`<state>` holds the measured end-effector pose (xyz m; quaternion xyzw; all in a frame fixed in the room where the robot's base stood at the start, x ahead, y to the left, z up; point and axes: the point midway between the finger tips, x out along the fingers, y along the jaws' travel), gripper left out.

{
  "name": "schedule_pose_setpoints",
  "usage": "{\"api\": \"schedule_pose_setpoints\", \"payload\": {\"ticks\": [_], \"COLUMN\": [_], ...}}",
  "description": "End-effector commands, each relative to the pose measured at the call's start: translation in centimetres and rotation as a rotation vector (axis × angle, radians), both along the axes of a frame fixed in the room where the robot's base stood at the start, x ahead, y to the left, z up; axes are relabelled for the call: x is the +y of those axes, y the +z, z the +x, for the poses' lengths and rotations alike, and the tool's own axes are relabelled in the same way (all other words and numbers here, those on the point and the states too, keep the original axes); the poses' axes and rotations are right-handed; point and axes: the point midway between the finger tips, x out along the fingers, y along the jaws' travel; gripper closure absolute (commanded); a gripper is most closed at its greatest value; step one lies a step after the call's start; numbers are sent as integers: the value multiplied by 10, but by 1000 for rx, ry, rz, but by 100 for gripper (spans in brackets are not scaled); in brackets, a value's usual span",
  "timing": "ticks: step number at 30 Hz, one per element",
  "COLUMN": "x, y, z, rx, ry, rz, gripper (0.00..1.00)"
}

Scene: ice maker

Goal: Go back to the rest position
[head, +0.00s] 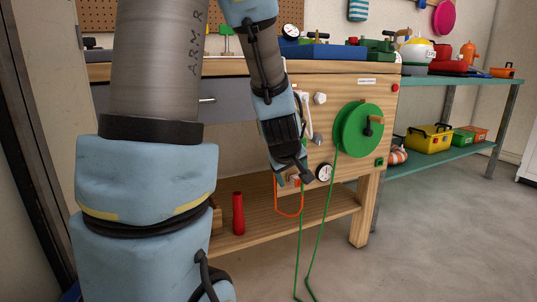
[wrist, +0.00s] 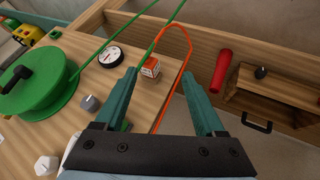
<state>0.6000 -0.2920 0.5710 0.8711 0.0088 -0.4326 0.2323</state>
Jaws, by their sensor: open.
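My gripper (wrist: 161,76) is open in the wrist view, its two teal fingers spread with nothing held between them. An orange cord loop (wrist: 187,52) passes through the space between the fingers, and I cannot tell if it touches them. A small orange and white box (wrist: 150,67) is beside the left fingertip. In the head view my gripper (head: 292,180) is low beside the wooden bench's end panel (head: 345,88), partly hidden by my wrist. The orange loop (head: 289,215) hangs just below it.
A green reel (head: 352,130) with a hanging green hose and a round gauge (head: 324,173) are on the panel. A teal shelf unit (head: 455,148) is at right. The floor (head: 445,240) at front right is mostly clear.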

Motion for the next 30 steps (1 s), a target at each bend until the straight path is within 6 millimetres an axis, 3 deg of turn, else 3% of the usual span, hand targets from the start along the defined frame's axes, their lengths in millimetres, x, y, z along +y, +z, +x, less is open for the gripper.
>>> {"api": "schedule_pose_setpoints", "payload": {"ticks": [1, 3, 11, 20, 30], "x": [23, 49, 130, 130, 129], "y": [2, -5, -10, 63, 169], "z": [-18, -46, -140, -141, -141], "rx": [68, 167, 479, 485, 484], "ry": [-58, -154, -412, -425, -423], "rz": [63, 149, 364, 370, 369], "gripper": [29, 29, 29, 29, 29]}}
